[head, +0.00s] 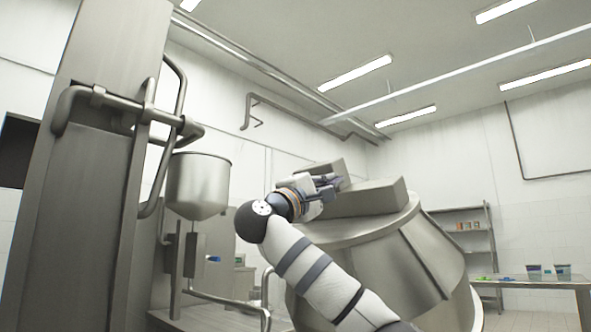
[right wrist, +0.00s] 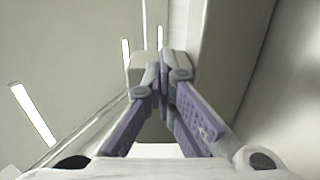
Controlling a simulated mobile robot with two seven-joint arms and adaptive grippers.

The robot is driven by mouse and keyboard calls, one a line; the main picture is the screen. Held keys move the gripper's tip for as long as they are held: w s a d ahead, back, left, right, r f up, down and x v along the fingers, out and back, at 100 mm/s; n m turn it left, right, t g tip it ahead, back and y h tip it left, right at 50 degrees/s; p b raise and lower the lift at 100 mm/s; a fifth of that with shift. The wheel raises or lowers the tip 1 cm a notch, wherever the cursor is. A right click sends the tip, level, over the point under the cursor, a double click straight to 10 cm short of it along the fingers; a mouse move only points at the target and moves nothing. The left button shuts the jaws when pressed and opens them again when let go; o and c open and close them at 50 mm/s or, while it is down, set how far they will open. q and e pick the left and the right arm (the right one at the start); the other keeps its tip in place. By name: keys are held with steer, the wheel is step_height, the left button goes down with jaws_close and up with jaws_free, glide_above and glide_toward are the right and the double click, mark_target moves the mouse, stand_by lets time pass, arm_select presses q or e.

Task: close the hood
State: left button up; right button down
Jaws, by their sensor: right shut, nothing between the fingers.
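A large grey metal machine (head: 405,265) stands right of centre, with a tilted, round-edged top. I take this top part, with the box-shaped block (head: 372,198) on it, to be the hood; I cannot tell how far open it is. My right gripper (head: 338,183) is in front of the block, at its upper left, fingers pointing right. In the right wrist view, its purple-grey fingers (right wrist: 163,68) are shut with nothing between them. A grey surface (right wrist: 222,50) rises close on their right there. I cannot tell whether they touch it. My left gripper is out of view.
A tall metal column (head: 85,190) with bent pipe handles stands at the left. A steel hopper (head: 197,185) hangs beside it. A table (head: 540,284) with small containers and a shelf (head: 465,240) are at the right.

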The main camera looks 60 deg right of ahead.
mark_target(355, 189)
steer(key=s+d+y+p, duration=0.1)
steer(key=d, duration=0.2)
steer(key=d+y+p, duration=0.1)
steer(key=d, duration=0.2)
steer(key=s+d+p, duration=0.1)
steer(key=d, duration=0.2)
steer(key=shift+s+d+f+t+y, duration=0.1)
steer(key=shift+s+f+t+y, duration=0.1)
steer(key=shift+s+t+y, duration=0.15)
steer(key=d+f+y+p, duration=0.1)
steer(key=d, duration=0.2)
steer(key=s+d+f+p, duration=0.1)
steer(key=d+p, duration=0.1)
steer(key=d, duration=0.1)
steer(key=d+f+y+p, duration=0.1)
steer(key=d, duration=0.2)
steer(key=shift+s+f+t+y+p, duration=0.25)
steer(key=shift+s+f+y+p, duration=0.05)
steer(key=shift+s+f+y, duration=0.1)
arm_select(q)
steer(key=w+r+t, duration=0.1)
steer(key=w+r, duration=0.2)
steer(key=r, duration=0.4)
arm_select(e)
steer(key=shift+d+f, duration=0.25)
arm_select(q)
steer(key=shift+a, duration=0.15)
arm_select(e)
steer(key=shift+s+f, duration=0.1)
steer(key=shift+f, duration=0.05)
